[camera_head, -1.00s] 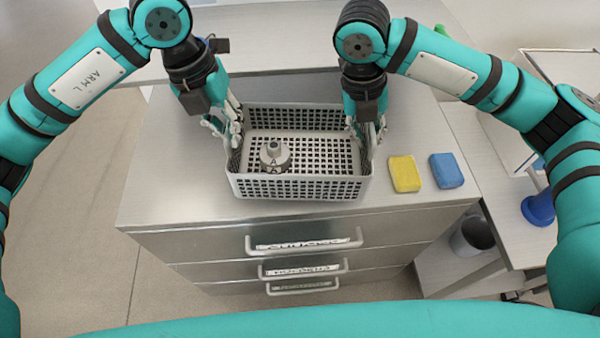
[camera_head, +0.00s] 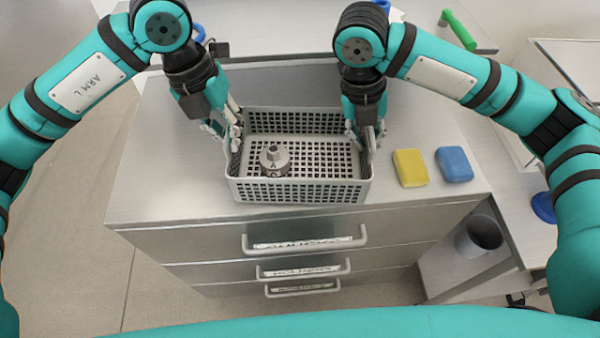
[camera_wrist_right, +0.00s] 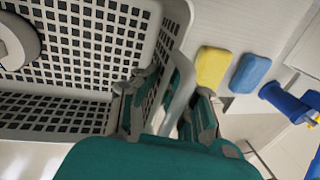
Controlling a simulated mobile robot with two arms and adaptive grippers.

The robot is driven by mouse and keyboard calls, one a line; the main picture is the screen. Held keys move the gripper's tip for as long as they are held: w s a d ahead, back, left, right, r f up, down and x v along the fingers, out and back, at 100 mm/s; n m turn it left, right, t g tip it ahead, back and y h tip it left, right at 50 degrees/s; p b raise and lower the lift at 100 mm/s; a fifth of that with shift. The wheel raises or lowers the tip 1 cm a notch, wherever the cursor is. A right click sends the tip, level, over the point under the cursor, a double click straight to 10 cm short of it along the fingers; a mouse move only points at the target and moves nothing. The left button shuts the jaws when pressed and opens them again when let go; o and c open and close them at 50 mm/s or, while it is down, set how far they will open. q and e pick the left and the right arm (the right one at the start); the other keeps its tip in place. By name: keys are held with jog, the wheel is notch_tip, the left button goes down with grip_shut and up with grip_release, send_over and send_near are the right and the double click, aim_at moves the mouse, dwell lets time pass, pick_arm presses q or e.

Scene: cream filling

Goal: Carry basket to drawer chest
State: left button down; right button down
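A grey perforated basket (camera_head: 300,190) is over the steel top of the drawer chest (camera_head: 160,190); I cannot tell whether it touches the top. A metal nozzle-like part (camera_head: 274,160) sits inside it, left of the middle. My left gripper (camera_head: 232,132) has its fingers on the basket's left end wall. My right gripper (camera_head: 364,138) has its fingers on the right end wall. In the right wrist view the right fingers (camera_wrist_right: 168,105) lie on both sides of the basket's grey side handle. The left finger contact is partly hidden.
A yellow sponge (camera_head: 410,168) and a blue sponge (camera_head: 454,164) lie on the chest top, right of the basket. The chest top is clear at left. A grey table with a green-handled item (camera_head: 458,30) stands behind. A grey cup (camera_head: 478,236) is at lower right.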

pick_arm(q)
jog(key=shift+w+a+f+b, duration=0.1)
jog(key=shift+a+f+b, duration=0.15)
jog(key=shift+f+b, duration=0.3)
pick_arm(e)
jog(key=shift+d+f, duration=0.3)
jog(key=shift+f, duration=0.45)
pick_arm(q)
jog(key=c, duration=1.8)
grip_release()
pick_arm(e)
jog(key=c, duration=1.7)
grip_release()
jog(key=shift+a+r, duration=0.1)
pick_arm(q)
jog(key=o, duration=0.3)
jog(key=shift+d, duration=0.15)
pick_arm(e)
jog(key=shift+o, duration=1.1)
jog(key=shift+a, duration=0.1)
